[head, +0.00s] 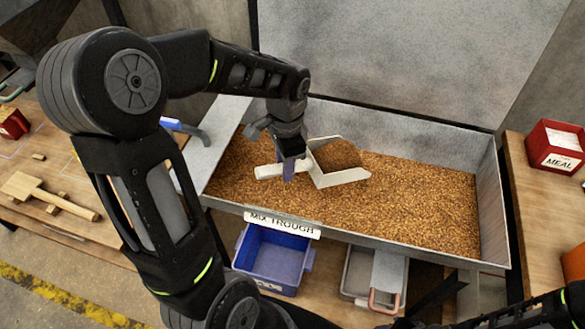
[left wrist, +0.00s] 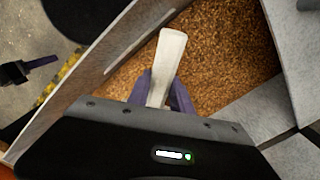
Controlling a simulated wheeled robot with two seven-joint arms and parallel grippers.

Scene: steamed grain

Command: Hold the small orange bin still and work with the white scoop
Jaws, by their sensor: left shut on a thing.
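The white scoop (head: 338,175) lies on the brown grain in the mix trough (head: 410,254), with grain in its pan. My left gripper (head: 288,170) is shut on the scoop's pale handle (head: 268,171). In the left wrist view the handle (left wrist: 172,55) stands between the purple fingers of this gripper (left wrist: 165,95); the pan is hidden there. An orange bin (head: 574,263) shows only in part at the right edge of the head view. What looks like my right gripper (left wrist: 38,66) shows small and dark at the left of the left wrist view, away from the trough; its finger gap cannot be made out.
A blue bin (head: 272,258) and a grey bin (head: 358,270) stand below the trough. A red MEAL box (head: 556,147) is on the right bench. A wooden mallet (head: 45,194) lies on the left bench. The trough's walls surround the grain; its right half is clear.

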